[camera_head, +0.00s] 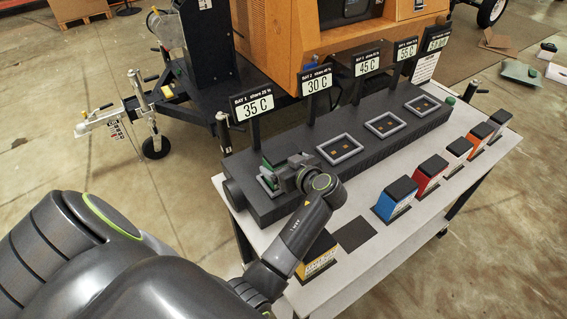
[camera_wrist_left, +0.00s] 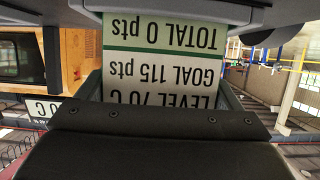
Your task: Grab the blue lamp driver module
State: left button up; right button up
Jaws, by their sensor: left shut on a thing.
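The blue lamp driver module (camera_head: 393,204), with a dark top, stands on the pale table's front strip, right of an empty dark square. My left gripper (camera_head: 283,178) is well to its left, at the first bay under the 35 C sign. It is shut on a green module (camera_head: 268,181), mostly hidden by the gripper. I cannot tell whether that module is fully seated in the bay. My right gripper is not in view.
Red (camera_head: 431,174), white (camera_head: 457,154), orange (camera_head: 480,136) and dark (camera_head: 498,123) modules stand right of the blue one. A yellow module (camera_head: 320,266) is partly behind my arm. The black rack (camera_head: 300,190) has three empty framed bays; signs rise behind it.

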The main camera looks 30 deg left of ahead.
aim_at(398, 196)
jog(key=k+l, duration=0.1)
jog(key=l, duration=0.25)
jog(key=k+l, duration=0.1)
jog(key=l, duration=0.6)
jog(key=k+l+u, duration=0.1)
jog(key=l, duration=0.2)
jog(key=k, duration=0.05)
